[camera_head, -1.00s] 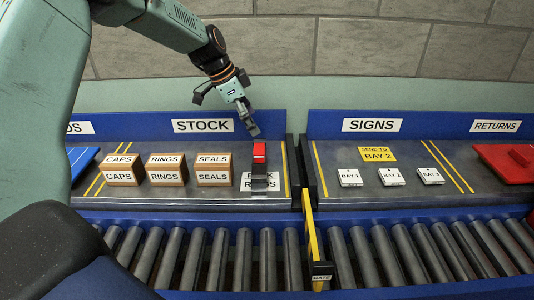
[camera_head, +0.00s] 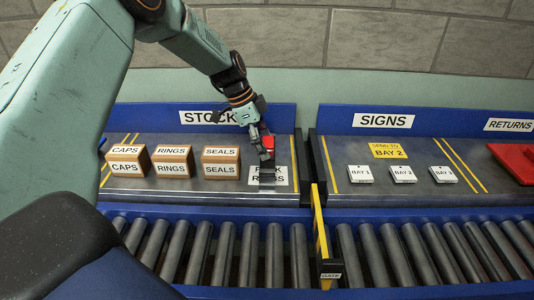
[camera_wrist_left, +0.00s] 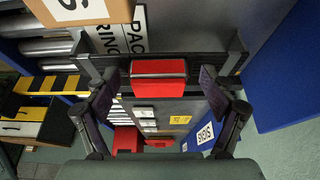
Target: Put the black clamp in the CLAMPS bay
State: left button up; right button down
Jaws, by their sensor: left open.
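My left gripper (camera_head: 266,150) is over the right side of the STOCK station, at a dark upright item with a red block (camera_head: 268,143) at its top. In the left wrist view the red block (camera_wrist_left: 158,78) lies between the two spread fingers, with a gap on each side. A dark bar crosses beside it. The fingers are open and hold nothing. The item stands by a card reading PACK RINGS (camera_head: 281,177), which is partly covered. I see no thing that I can name as the black clamp, and no bay labelled CLAMPS. My right gripper is not in view.
CAPS (camera_head: 128,160), RINGS (camera_head: 173,161) and SEALS (camera_head: 221,161) boxes stand left of the gripper. A roller conveyor (camera_head: 230,255) with a yellow gate (camera_head: 319,225) runs in front. The SIGNS station has small bay cards (camera_head: 403,174) and a yellow notice (camera_head: 388,151).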

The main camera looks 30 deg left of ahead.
aim_at(265, 143)
pick_arm(q)
jog(key=shift+d+r, duration=0.15)
jog(key=shift+d, duration=0.15)
jog(key=shift+c, duration=0.5)
jog(key=shift+a, duration=0.2)
jog(key=c, duration=0.5)
jog(key=shift+d, duration=0.15)
jog(key=c, duration=0.9)
jog(key=shift+o, duration=0.2)
notch_tip(265, 143, up, 9)
jog(key=shift+f, duration=0.1)
